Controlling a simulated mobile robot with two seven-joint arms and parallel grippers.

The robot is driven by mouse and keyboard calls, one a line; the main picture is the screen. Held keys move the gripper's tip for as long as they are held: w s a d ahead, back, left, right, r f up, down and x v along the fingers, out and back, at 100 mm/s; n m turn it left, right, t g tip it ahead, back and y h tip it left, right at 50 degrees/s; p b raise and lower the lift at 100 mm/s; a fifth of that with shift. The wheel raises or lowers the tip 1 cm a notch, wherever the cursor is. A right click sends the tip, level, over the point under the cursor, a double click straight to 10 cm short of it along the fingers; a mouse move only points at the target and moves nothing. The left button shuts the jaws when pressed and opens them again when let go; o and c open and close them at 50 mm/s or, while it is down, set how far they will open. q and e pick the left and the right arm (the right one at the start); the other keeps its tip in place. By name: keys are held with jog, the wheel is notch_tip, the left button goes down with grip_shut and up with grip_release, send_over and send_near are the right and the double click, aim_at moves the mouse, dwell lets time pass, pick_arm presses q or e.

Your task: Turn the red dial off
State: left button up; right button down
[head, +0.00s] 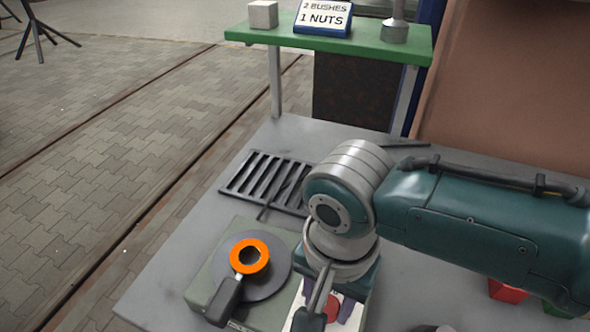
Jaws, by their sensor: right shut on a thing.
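The red dial (334,307) sits on a white panel (300,300) on the front of the workbench, partly covered by my right gripper. My left gripper does not show in the head view.
Left of the panel is a grey-green box (208,265) with a dark round plate (280,272), an orange ring (262,243) and a black handle (224,300). A slotted grille (262,180) lies behind. A green shelf (375,42) stands at the back.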

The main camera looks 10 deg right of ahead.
jog(key=n+p, duration=0.1)
jog(key=n, duration=0.3)
jog(key=shift+r+n, duration=0.1)
jog(key=shift+n, duration=0.2)
jog(key=n+p, duration=0.1)
jog(key=n, duration=0.3)
jog(key=shift+n, duration=0.3)
jog(key=n, duration=0.9)
jog(key=shift+p, duration=0.3)
jog(key=shift+n, duration=0.6)
jog(key=shift+c, duration=2.1)
grip_release()
